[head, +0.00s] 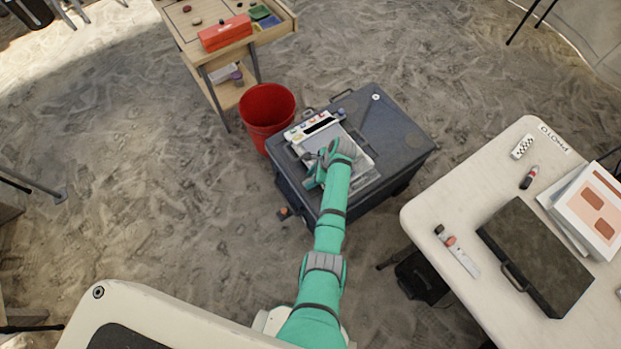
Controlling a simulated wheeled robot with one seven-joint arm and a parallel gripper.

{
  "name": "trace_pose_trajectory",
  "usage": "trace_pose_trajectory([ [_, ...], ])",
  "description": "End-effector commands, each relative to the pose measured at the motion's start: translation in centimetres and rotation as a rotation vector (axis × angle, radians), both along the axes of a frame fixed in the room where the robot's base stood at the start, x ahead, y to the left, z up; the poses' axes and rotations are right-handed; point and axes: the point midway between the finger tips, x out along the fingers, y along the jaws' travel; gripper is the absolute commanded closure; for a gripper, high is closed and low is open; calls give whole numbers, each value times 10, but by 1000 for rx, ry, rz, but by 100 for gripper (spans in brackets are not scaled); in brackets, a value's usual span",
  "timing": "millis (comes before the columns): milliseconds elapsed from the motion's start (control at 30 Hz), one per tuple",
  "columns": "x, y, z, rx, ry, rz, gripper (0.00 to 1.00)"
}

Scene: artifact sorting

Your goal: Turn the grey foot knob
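A pale grey device (366,186) with a dark display and several small coloured buttons lies on top of a dark blue-grey case (400,135). It looks like a scale. My green arm reaches up over the case from the bottom of the head view. My gripper (312,168) is at the left part of the device, low over it or touching it. The wrist covers part of the device's plate. I cannot make out the grey foot knob; it is too small or hidden. The fingers are too small and covered to tell whether they are open or shut.
A red bucket (266,106) stands close to the case's upper left. A wooden stand (268,36) with an orange box (226,33) is behind it. A white table (440,205) with a dark closed case (535,255) is at the right. Sandy ground is open at the left.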

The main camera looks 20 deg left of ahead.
Motion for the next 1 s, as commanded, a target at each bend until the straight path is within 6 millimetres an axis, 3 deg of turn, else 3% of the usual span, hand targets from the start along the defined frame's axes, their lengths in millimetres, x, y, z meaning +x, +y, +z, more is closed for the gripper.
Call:
trace_pose_trajectory([
  [367,-1,2,-6,0,0,0,63],
  [533,-1,2,-6,-1,0,0,99],
  [567,-1,2,-6,-1,0,0,100],
  [1000,1,2,-5,-1,0,78,100],
])
